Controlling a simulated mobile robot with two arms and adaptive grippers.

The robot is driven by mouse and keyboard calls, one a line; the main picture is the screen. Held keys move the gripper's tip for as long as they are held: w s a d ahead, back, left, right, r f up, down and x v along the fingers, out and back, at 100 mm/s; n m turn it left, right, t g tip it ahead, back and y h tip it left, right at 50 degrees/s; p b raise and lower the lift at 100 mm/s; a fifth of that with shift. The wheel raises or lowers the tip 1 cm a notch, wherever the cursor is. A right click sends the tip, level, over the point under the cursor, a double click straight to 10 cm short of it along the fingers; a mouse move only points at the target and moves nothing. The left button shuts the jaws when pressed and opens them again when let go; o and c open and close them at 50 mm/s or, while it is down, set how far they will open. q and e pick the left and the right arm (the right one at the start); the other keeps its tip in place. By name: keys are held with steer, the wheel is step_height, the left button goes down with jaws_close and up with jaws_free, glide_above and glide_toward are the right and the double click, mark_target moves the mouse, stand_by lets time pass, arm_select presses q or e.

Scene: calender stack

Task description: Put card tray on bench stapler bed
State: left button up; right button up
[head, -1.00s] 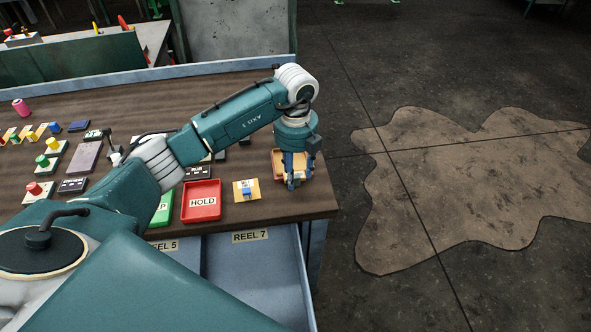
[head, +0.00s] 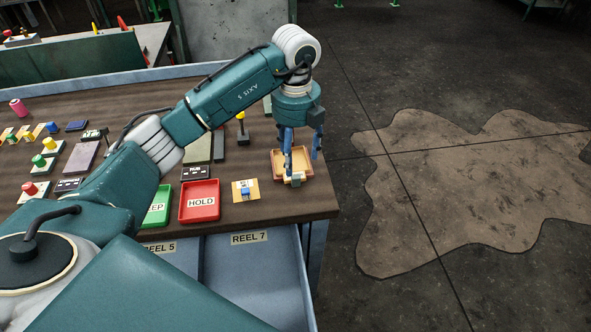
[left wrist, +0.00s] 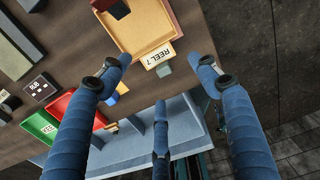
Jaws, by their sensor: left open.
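A tan, shallow tray with raised rims (head: 278,152), which I take to be the card tray, sits at the right front corner of the bench. My left gripper (head: 301,163) is open just above the tray. In the left wrist view its spread fingers (left wrist: 160,68) are around the labelled end, holding nothing. My right gripper is not in view.
A red HOLD tray (head: 201,214), a green tray (head: 158,212) and a yellow card with a blue piece (head: 246,191) lie left of the tan tray. A dark post with a yellow knob (head: 242,128) stands behind. Blue bins (head: 255,270) hang below the front edge.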

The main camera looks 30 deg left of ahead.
arm_select(q)
step_height(320, 180, up, 5)
steer(key=shift+r, duration=0.15)
stand_by(0.6)
